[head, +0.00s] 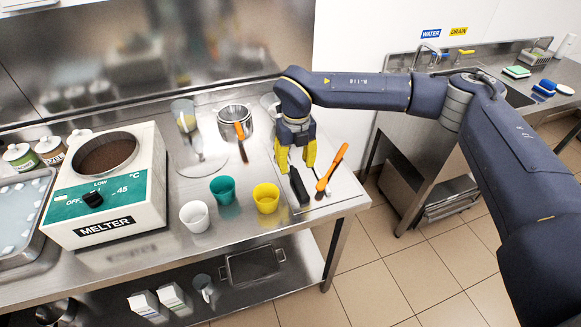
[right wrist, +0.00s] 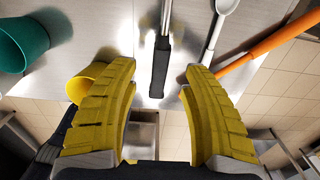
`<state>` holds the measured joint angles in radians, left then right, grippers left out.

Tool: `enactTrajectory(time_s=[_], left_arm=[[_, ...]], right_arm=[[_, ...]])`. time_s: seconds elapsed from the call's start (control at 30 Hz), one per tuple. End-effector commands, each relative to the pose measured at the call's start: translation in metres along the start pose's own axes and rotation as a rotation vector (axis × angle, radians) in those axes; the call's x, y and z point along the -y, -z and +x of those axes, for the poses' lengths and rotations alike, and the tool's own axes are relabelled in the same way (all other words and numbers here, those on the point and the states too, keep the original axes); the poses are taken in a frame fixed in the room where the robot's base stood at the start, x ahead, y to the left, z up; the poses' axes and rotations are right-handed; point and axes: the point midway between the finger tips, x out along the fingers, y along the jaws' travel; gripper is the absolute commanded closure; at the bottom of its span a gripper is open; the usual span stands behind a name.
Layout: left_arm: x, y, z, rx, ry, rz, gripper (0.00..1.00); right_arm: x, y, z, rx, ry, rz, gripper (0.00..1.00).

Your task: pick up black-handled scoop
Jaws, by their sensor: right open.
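The black-handled scoop (head: 299,188) lies near the right end of the steel counter, its black handle toward the front edge. In the right wrist view its black handle (right wrist: 160,68) points down between my open fingers, with a metal shaft above it. My right gripper (head: 296,167) is open and empty, above the scoop, with its yellow fingers on either side of the handle line. The same gripper shows in the right wrist view (right wrist: 162,105). The scoop's far end is hidden behind my gripper in the head view. My left gripper is not in view.
An orange-handled spatula (head: 332,168) and a pale spoon (right wrist: 216,28) lie close to the right of the scoop. A yellow cup (head: 266,198), a teal cup (head: 222,189) and a white cup (head: 195,216) stand to its left. A metal pot (head: 235,122) and the melter (head: 104,190) are further left.

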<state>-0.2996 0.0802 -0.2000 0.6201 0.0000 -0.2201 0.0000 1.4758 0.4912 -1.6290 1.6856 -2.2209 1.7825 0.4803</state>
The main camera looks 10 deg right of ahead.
Motion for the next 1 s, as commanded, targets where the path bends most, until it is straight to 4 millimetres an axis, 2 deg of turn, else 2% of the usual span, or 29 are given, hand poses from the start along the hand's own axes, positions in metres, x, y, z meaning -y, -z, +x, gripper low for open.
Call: enactTrajectory(time_s=[0.27,0.7,0.97,1.0], left_arm=[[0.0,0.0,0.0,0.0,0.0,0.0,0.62],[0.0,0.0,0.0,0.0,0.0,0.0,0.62],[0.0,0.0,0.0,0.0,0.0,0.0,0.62],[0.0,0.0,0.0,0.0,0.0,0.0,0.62]], right_arm=[[0.0,0.0,0.009,-0.002,0.0,0.001,0.53],[0.002,-0.003,0.054,-0.001,0.0,0.001,0.53],[0.002,-0.003,0.055,0.0,0.0,0.001,0.53],[0.002,-0.003,0.055,0.0,0.0,0.001,0.57]])
